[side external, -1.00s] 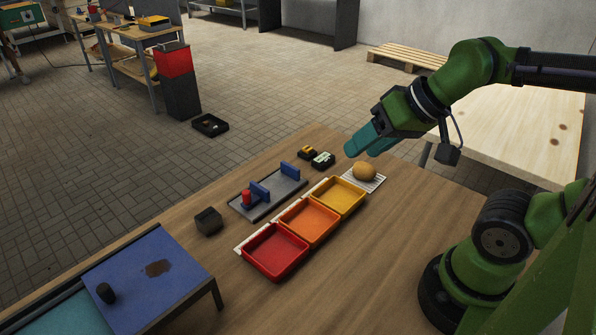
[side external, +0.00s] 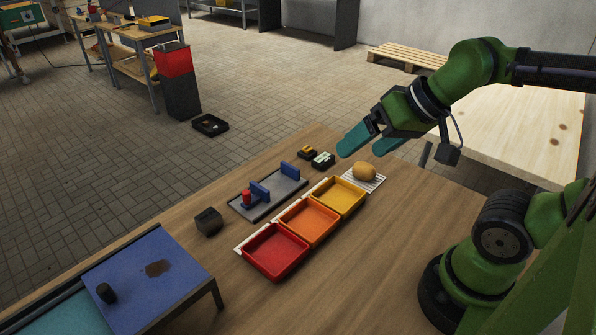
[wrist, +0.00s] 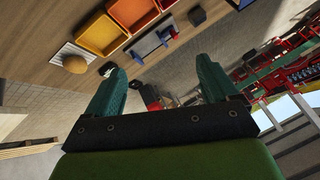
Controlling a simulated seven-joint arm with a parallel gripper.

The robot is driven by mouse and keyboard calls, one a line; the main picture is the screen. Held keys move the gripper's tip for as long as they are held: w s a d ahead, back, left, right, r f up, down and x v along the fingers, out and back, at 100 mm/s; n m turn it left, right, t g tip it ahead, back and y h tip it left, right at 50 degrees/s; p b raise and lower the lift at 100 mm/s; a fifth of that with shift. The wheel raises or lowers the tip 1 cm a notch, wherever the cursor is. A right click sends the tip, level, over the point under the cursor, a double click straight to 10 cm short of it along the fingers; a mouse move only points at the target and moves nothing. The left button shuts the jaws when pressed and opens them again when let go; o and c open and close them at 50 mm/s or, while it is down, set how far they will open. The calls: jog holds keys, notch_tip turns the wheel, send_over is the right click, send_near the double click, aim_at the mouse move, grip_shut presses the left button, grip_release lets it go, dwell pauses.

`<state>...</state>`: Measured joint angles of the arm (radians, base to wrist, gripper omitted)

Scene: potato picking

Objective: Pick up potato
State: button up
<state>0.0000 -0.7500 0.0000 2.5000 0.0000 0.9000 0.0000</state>
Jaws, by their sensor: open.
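The potato (side external: 364,172) is tan and rounded. It lies on a white slatted mat (side external: 378,183) at the far end of the table, beside the yellow tray. It also shows in the wrist view (wrist: 76,64), at the upper left and outside the space between my fingers. My gripper (side external: 366,146) has teal fingers and is open and empty. In the side view it is above the table's far end, over the potato and apart from it. In the wrist view my fingers (wrist: 160,82) are spread wide.
A yellow tray (side external: 355,207), an orange tray (side external: 326,236) and a red tray (side external: 292,268) stand in a row. A grey plate with blue blocks (side external: 266,207) lies beside them. A dark cube (side external: 208,222) and small black boxes (side external: 322,160) are nearby.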

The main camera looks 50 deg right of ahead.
jog(key=w+d+f+m+g+h, duration=0.1)
jog(key=w+d+f, duration=0.1)
jog(key=d, duration=0.4)
jog(key=w+d+f+m+g+h, duration=0.1)
jog(key=w+d+f+m+g, duration=0.15)
jog(key=d, duration=0.25)
jog(key=n+h, duration=0.1)
jog(key=n, duration=0.2)
send_near(367, 166)
jog(key=shift+g, duration=0.45)
jog(key=x, duration=0.2)
jog(key=w+x, duration=0.1)
jog(key=x, duration=0.2)
jog(key=shift+w+f, duration=0.1)
jog(key=shift+w, duration=0.05)
jog(key=shift+s+x, duration=0.15)
jog(key=shift+x, duration=1.15)
jog(key=shift+s+x, duration=0.1)
jog(key=shift+x, duration=1.25)
jog(key=shift+c, duration=0.5)
jog(key=c, duration=1)
jog(key=shift+c, duration=0.2)
